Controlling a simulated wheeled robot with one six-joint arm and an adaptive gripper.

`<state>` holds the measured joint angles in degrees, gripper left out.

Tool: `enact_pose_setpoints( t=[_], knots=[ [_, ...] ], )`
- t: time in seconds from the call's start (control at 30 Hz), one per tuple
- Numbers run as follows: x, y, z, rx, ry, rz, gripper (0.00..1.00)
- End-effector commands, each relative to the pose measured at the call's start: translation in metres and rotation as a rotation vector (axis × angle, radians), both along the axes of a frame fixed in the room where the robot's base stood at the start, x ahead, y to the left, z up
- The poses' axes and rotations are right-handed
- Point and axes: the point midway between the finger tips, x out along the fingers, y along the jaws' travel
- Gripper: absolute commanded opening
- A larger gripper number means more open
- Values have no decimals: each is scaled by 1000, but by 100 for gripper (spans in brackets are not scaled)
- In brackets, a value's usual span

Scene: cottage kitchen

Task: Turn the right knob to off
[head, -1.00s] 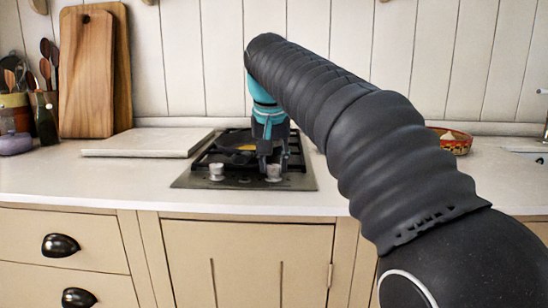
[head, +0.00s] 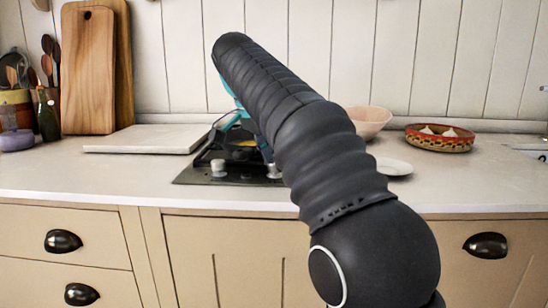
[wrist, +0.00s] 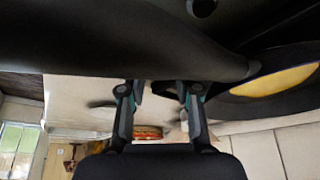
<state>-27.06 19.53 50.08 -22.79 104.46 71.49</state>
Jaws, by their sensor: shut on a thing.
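The hob (head: 200,179) is a dark plate set into the counter. Its left knob (head: 218,167) is pale and stands clear of my gripper. The right knob (head: 274,171) is pale and partly hidden behind my arm. The knob's pointing direction cannot be read.
A pan with yellow food (head: 243,153) sits on the hob behind the knobs; it also shows in the wrist view (wrist: 285,82). A pale board (head: 140,139) lies left. A pink bowl (head: 369,121), a white plate (head: 393,167) and a patterned bowl (head: 440,138) stand right.

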Motion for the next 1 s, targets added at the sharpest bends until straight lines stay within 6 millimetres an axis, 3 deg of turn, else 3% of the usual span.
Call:
enact_pose_setpoints(
  t=[0.77, 0.8, 0.87, 1.0],
  knots=[
    [1, 0, 0, 1, -1, -97, 0],
    [1, 0, 0, 1, -1, -97, 42],
    [1, 0, 0, 1, -1, -97, 57],
    [0, 0, 0, 1, -1, -96, 58]
  ],
)
